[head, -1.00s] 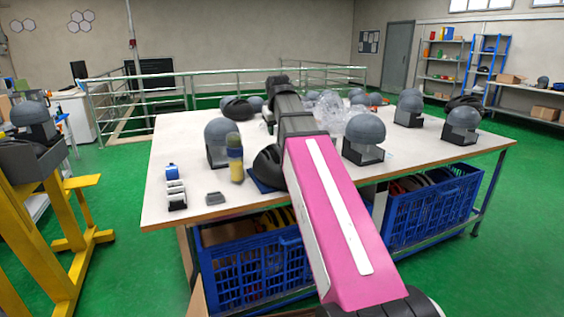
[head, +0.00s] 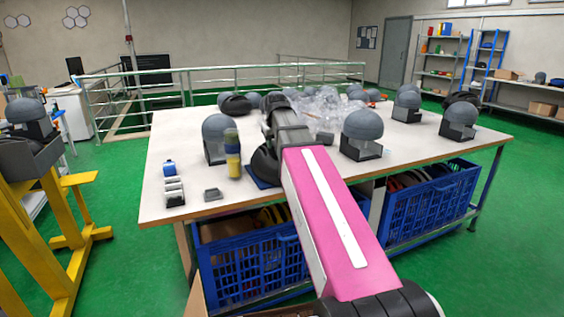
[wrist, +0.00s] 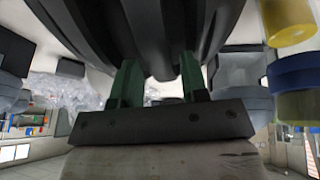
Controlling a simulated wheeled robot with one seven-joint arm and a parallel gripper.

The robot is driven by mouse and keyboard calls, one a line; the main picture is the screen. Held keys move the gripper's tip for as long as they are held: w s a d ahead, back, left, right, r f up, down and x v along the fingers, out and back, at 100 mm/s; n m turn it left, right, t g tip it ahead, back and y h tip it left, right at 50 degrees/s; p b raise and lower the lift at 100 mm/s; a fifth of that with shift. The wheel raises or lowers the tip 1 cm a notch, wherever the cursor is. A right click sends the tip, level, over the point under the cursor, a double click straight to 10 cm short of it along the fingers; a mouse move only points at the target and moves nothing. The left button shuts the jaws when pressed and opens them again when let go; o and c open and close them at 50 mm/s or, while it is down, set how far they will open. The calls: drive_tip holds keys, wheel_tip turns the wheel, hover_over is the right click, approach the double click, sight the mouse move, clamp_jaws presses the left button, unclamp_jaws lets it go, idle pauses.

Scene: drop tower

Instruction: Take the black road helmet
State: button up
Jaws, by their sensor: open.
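A black helmet (head: 264,165) sits on a blue mat (head: 257,182) near the front of the table, partly hidden by my arm in the head view. In the wrist view a black ribbed helmet shell (wrist: 150,35) fills the top of the picture, right at my gripper. My gripper (wrist: 158,78) is open, its two green fingers apart with their tips at the shell's edge. I cannot tell whether they touch it. The fingertips are hidden in the head view. Another dark helmet (head: 235,105) lies at the back left of the table, and one (head: 462,99) at the far right.
A yellow and blue cylinder (head: 232,160) stands close left of the helmet. Grey domes on stands (head: 361,125) are spread over the table (head: 300,170). Clear plastic wrap (head: 318,105) lies behind.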

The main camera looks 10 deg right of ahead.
drive_tip(key=shift+x, duration=1)
clamp_jaws()
drive_tip(key=shift+r, duration=0.1)
